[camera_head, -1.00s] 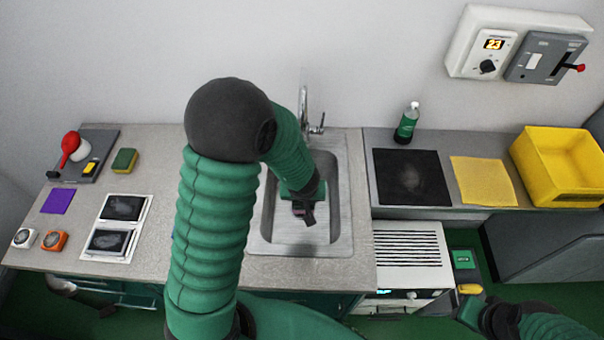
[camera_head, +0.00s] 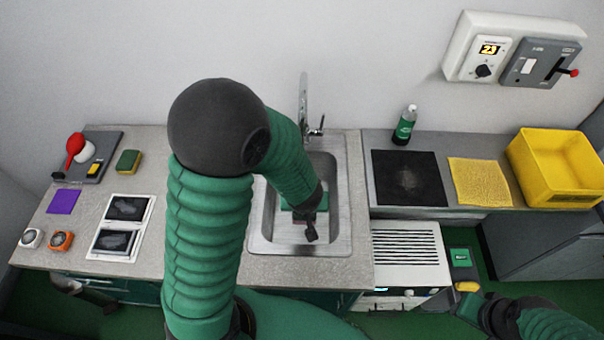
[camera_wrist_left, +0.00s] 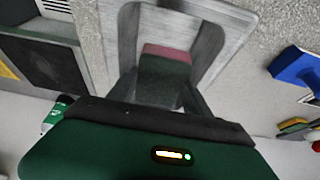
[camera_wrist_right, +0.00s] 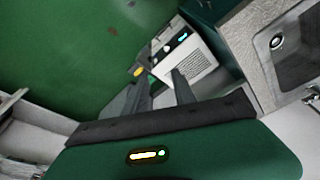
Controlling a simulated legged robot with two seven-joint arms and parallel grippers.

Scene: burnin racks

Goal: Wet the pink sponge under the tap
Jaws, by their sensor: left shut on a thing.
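My left gripper (camera_head: 310,232) reaches down into the sink (camera_head: 343,225) in the head view. In the left wrist view, its fingers (camera_wrist_left: 165,82) are shut on the pink sponge (camera_wrist_left: 167,52), which shows a pink strip above a dark side. I see no clear water stream. My right gripper (camera_wrist_right: 160,88) has its fingers apart, away from the sink, and looks empty.
A green-yellow sponge (camera_head: 129,161) lies on the left counter, and a blue object (camera_wrist_left: 295,66) shows in the left wrist view. A green bottle (camera_head: 405,126), black mat (camera_head: 408,178), yellow cloth (camera_head: 479,181) and yellow bin (camera_head: 558,168) are right. A white appliance (camera_head: 408,250) stands below.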

